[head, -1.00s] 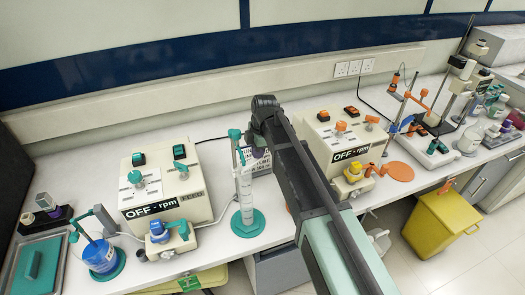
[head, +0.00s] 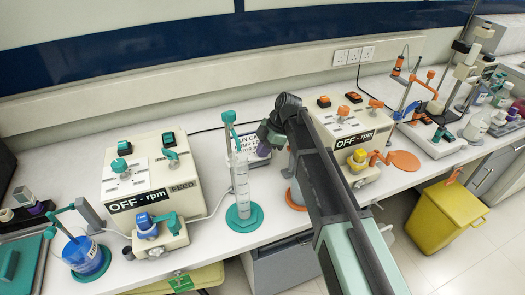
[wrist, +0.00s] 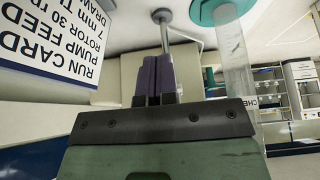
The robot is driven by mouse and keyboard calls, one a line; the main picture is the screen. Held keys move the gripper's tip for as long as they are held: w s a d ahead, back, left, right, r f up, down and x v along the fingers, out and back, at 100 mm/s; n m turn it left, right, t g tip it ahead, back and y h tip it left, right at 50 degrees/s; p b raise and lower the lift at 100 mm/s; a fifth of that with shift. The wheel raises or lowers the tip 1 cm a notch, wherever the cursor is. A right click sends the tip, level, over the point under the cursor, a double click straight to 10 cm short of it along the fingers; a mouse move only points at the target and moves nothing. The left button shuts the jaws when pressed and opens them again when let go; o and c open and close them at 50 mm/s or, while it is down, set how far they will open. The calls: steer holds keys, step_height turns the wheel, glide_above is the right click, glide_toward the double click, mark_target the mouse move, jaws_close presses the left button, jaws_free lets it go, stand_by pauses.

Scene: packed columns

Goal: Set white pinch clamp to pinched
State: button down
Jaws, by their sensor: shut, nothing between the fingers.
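I cannot make out the white pinch clamp for certain in either view. My gripper (wrist: 159,78) shows its purple fingers together in the wrist view, with nothing between them. In the head view my gripper (head: 263,145) is small and partly hidden by its own wrist, near the run card (head: 246,141) and right of the clear graduated column (head: 242,188). In the wrist view a thin grey post (wrist: 164,38) with a round end runs behind the fingers. The column (wrist: 234,60) stands to the right and the run card (wrist: 45,35) is at upper left.
A FEED pump box (head: 150,185) with a blue-knobbed pump head (head: 146,226) stands left. A second pump box (head: 345,125), marked OFF, stands right of my arm. A blue beaker (head: 88,258) is at far left. A yellow bin (head: 450,208) is on the floor.

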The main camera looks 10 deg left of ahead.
steer(key=shift+f+b, duration=0.4)
steer(key=shift+f, duration=0.2)
steer(key=shift+r, duration=0.25)
steer(key=shift+r+p, duration=0.65)
steer(key=shift+p, duration=0.25)
